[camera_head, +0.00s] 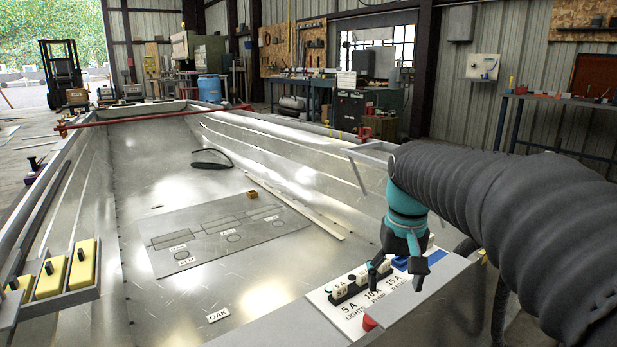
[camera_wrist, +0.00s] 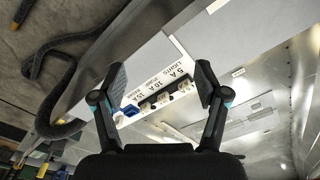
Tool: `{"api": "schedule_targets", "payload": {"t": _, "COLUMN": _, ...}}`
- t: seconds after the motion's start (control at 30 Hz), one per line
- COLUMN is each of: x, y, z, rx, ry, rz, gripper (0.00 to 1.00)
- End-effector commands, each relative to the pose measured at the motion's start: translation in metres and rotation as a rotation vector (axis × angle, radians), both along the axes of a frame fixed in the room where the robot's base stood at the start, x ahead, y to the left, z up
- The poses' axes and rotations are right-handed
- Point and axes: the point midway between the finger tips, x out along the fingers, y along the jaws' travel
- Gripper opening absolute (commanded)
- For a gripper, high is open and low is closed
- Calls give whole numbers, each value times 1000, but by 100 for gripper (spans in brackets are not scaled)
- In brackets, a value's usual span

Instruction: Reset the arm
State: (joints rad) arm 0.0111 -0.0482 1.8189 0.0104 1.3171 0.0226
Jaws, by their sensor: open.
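My gripper (camera_head: 395,281) hangs fingers-down at the end of my sleeved arm, over a white labelled panel (camera_head: 352,318) on the hull's right side. Its two fingers are apart, with nothing seen between them. In the wrist view the open fingers (camera_wrist: 160,78) frame the panel beyond them. The panel carries the labels 5A lights, 10A pump and 15A, whose last word is hard to read. A row of small pale blocks (camera_wrist: 164,98) sits by the labels, with a blue piece (camera_wrist: 131,110) at its end. My gripper partly hides this row in the head view.
The bare metal hull (camera_head: 185,215) has a flat plate (camera_head: 215,262) with marked outlines, a small orange-brown block (camera_head: 252,194) and a black cable loop (camera_head: 212,160). Yellow boxes (camera_head: 82,264) line the left edge. A red knob (camera_head: 370,322) sits at the panel's front. The hull floor is mostly clear.

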Motion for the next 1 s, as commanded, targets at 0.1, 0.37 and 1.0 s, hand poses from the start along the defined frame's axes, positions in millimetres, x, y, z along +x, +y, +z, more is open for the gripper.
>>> {"api": "schedule_targets", "payload": {"t": 0.1, "x": -34, "y": 0, "z": 3, "rx": -3, "ry": -73, "rz": 5, "gripper": 74}}
{"api": "schedule_targets", "payload": {"t": 0.37, "x": -101, "y": 1, "z": -7, "rx": -9, "ry": -225, "rz": 15, "gripper": 74}}
{"api": "schedule_targets", "payload": {"t": 1.0, "x": -181, "y": 2, "z": -53, "rx": -19, "ry": -439, "rz": 33, "gripper": 74}}
